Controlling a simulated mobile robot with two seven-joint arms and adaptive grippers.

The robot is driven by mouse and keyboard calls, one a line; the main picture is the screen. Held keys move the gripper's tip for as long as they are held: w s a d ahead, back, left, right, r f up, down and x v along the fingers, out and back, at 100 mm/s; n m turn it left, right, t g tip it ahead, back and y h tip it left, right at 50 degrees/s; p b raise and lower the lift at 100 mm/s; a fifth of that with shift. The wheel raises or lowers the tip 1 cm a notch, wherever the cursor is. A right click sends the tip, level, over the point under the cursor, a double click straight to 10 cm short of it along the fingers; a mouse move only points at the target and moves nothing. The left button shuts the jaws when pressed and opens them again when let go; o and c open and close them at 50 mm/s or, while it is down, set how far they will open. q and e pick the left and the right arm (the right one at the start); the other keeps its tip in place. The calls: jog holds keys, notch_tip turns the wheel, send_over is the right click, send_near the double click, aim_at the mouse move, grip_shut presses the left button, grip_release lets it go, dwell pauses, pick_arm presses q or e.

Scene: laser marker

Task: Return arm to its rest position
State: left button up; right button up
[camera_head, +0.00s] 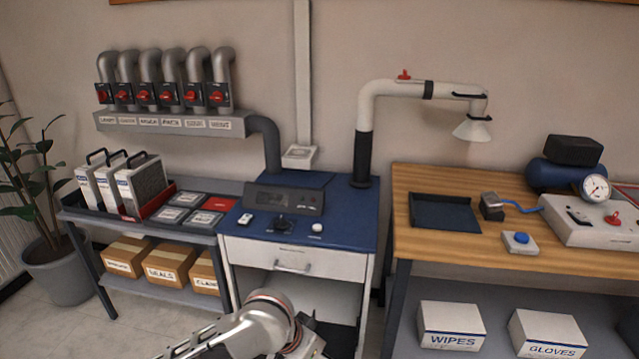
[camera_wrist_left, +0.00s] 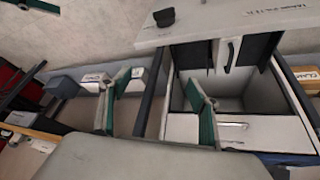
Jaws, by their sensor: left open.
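My left arm (camera_head: 245,328) comes in from the bottom of the head view, in front of the blue-topped cabinet (camera_head: 345,215). Its gripper (camera_head: 312,343) is at the bottom edge of that view, partly cut off, below the cabinet's white drawer (camera_head: 292,258). In the left wrist view the gripper (camera_wrist_left: 157,105) shows two green-padded fingers spread wide apart, with nothing held between them. My right gripper is in neither view.
A shelf unit on the left holds filter panels (camera_head: 143,185) and cardboard boxes (camera_head: 170,265). A wooden bench (camera_head: 420,245) on the right carries a dark tray (camera_head: 444,212) and a gauge unit (camera_head: 590,220). A potted plant (camera_head: 62,270) stands far left.

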pick_arm(q)
jog(key=s+a+t+y, duration=0.1)
jog(key=s+a+y, duration=0.2)
jog(key=s+a, duration=0.65)
jog(key=s+a+t+y, duration=0.1)
jog(key=s+a+y, duration=0.25)
jog(key=a, duration=1.15)
jog(key=s+a+t+y, duration=0.1)
jog(key=s+a+y, duration=0.1)
jog(key=s+a, duration=0.75)
jog(key=w+d+f+n+t+h, duration=0.3)
jog(key=d+f+h, duration=0.4)
jog(key=d+f, duration=0.7)
jog(key=shift+w+f+t, duration=0.25)
jog(key=shift+w+t, duration=0.15)
jog(key=shift+w, duration=0.4)
